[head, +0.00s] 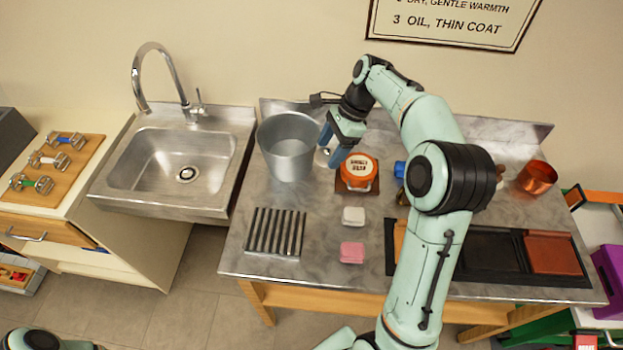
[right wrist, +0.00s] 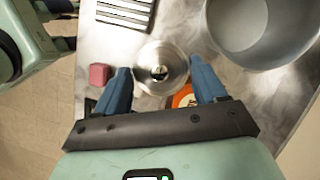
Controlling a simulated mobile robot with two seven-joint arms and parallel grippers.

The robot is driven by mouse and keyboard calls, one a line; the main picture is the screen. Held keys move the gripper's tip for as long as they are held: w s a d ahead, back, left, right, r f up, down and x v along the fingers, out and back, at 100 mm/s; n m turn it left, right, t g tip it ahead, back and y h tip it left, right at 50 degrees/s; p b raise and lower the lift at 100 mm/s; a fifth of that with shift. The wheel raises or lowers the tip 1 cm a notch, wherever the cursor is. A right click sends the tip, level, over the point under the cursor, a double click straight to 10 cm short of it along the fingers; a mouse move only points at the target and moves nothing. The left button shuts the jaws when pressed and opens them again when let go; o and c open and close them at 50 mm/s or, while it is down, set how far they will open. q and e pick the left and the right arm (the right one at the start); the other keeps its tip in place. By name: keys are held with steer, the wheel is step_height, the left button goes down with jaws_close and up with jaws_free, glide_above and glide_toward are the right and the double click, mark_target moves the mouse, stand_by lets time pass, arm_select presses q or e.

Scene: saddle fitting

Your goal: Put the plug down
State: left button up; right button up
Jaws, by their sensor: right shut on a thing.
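The plug (right wrist: 161,66) is a round, shiny metal piece with a dark centre, seen between the blue fingers in the right wrist view. My right gripper (right wrist: 160,84) is shut on it. In the head view my right gripper (head: 329,148) is above the worktop, between the grey metal pot and the orange tin; only a small shiny bit of the plug (head: 325,151) shows there, the rest hidden by the fingers. The steel sink (head: 150,190) with its drain is to the left and looks empty. My left gripper is in neither view.
The grey pot (head: 290,162) and orange tin (head: 358,173) stand close to the gripper. In front are a slatted rack (head: 275,232), a white block (head: 353,215) and a pink block (head: 351,252). A black tray (head: 400,268) is at right. Bare worktop (head: 318,215) lies beside the rack.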

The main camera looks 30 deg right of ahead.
steer(key=shift+d, duration=0.2)
steer(key=b, duration=0.1)
glide_above(325, 202)
steer(key=s+d, duration=0.1)
step_height(325, 202, down, 8)
steer(key=f, duration=0.4)
steer(key=f+b, duration=0.1)
steer(key=f, duration=0.1)
steer(key=shift+w+d+f, duration=0.15)
steer(key=shift+w+f, duration=0.15)
steer(key=shift+f, duration=0.05)
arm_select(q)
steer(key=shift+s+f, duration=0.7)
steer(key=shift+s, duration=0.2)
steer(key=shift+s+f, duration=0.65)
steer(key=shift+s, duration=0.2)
arm_select(e)
steer(key=shift+f, duration=2.35)
steer(key=shift+f, duration=0.2)
steer(key=o, duration=1)
steer(key=shift+r, duration=0.1)
